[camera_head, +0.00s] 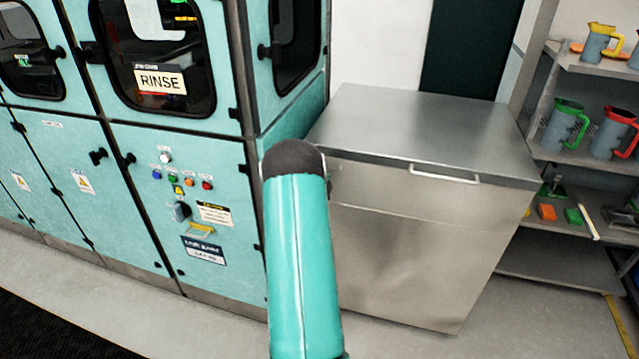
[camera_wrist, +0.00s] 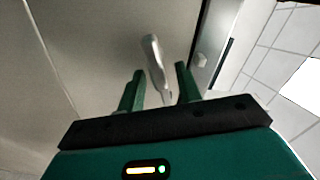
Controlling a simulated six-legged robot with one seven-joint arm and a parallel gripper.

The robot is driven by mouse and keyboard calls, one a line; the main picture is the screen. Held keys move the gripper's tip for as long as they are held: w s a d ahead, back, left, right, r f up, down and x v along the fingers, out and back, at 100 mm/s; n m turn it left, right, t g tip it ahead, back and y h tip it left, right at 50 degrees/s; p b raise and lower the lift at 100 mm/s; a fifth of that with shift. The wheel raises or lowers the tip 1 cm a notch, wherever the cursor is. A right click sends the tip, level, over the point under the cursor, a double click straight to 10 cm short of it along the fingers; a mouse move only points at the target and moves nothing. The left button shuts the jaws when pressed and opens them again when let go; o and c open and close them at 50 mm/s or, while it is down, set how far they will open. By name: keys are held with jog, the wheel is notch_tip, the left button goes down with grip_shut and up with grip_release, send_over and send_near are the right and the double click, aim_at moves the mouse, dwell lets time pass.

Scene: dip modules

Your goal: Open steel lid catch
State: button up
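A closed steel chest (camera_head: 415,255) with a flat steel lid (camera_head: 430,125) stands right of the teal machine. A pale bar handle (camera_head: 444,174) sits at the lid's front edge; I see no separate catch clearly. In the wrist view, my gripper (camera_wrist: 160,78) has its two green fingers spread apart. A pale metal bar (camera_wrist: 152,58), apparently the handle, reaches between the fingers, with gaps showing on both sides. I cannot tell whether it touches either finger. My gripper is not visible in the head view, where my teal arm link covers the chest's left edge.
The teal machine (camera_head: 190,130), with a RINSE sign (camera_head: 160,80), buttons and dark windows, stands close on the left. Shelves (camera_head: 580,155) with jugs and small coloured items stand on the right. Grey floor (camera_head: 390,340) is open in front of the chest.

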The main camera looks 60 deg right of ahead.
jog(key=s+a, duration=0.2)
jog(key=a, duration=1.1)
jog(key=shift+a, duration=0.15)
